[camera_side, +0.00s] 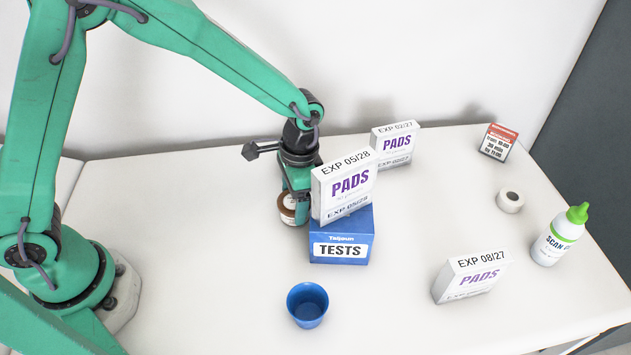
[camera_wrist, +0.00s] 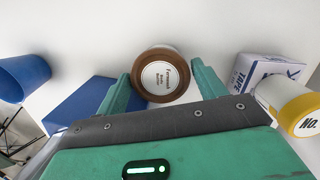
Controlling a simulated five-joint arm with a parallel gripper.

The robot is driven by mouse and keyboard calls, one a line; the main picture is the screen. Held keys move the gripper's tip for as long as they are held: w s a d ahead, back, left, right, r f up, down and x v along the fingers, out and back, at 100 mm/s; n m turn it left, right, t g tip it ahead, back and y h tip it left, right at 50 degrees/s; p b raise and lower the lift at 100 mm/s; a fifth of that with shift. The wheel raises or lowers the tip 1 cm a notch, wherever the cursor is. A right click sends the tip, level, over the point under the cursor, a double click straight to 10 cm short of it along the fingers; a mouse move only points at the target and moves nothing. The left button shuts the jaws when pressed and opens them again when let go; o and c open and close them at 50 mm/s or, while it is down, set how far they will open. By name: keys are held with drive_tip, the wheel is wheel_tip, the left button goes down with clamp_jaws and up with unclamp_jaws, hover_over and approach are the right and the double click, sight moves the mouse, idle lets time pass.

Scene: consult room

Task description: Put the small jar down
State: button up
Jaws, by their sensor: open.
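The small jar (camera_side: 288,207), with a brown rim and a white label, stands on the table just left of the blue TESTS box (camera_side: 343,236), partly hidden by my gripper (camera_side: 296,190). In the wrist view the jar (camera_wrist: 161,76) shows its round lid with a white printed label, between the two green fingers of my gripper (camera_wrist: 161,84). The fingers are open, one on each side of the jar. I cannot tell whether either finger touches it.
A white PADS box (camera_side: 344,186) stands on the TESTS box, close beside my gripper. A blue cup (camera_side: 307,305) stands in front. The wrist view shows a TAPE box (camera_wrist: 268,72) and a yellow-ended container (camera_wrist: 290,106) nearby. Table left of the cup is clear.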

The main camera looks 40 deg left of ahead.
drive_tip(key=shift+c, duration=0.4)
drive_tip(key=c, duration=0.7)
drive_tip(key=shift+r, duration=0.15)
drive_tip(key=shift+c, duration=0.2)
wheel_tip(320, 180, up, 18)
